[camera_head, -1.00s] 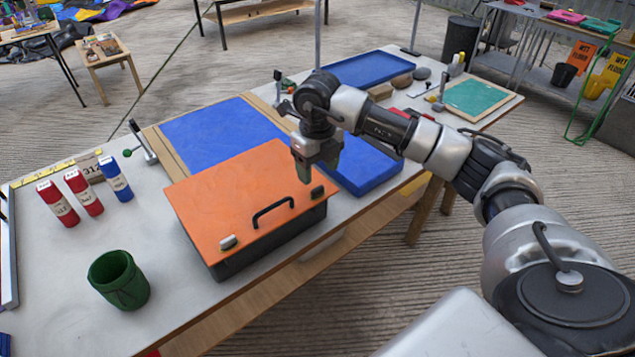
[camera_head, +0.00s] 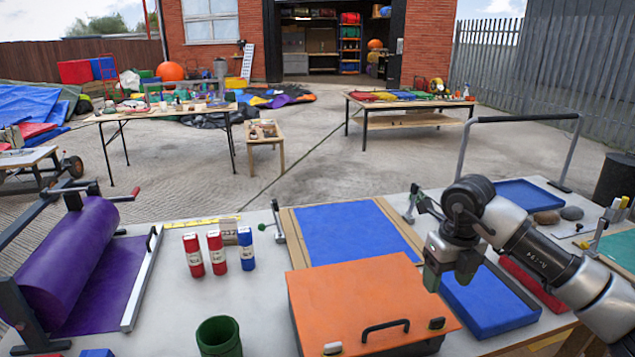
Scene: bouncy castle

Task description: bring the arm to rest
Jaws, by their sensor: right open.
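My right gripper (camera_head: 436,280) points down beside the right end of the black box with the orange lid (camera_head: 350,295). Its jaws are open and nothing shows between them. My right arm comes in from the lower right, over the blue tray next to the box. The lid lies closed on the box, with a black handle (camera_head: 386,328) near its front edge. How high my gripper stands above the lid is hard to tell. My left gripper is not in view.
A blue tray (camera_head: 490,300) and a red object (camera_head: 532,282) lie under my arm. Two red bottles (camera_head: 193,255) and a blue one (camera_head: 246,248) stand left, near a green cup (camera_head: 219,338). A purple roll (camera_head: 70,255) sits far left. Bare white tabletop (camera_head: 265,310) shows between.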

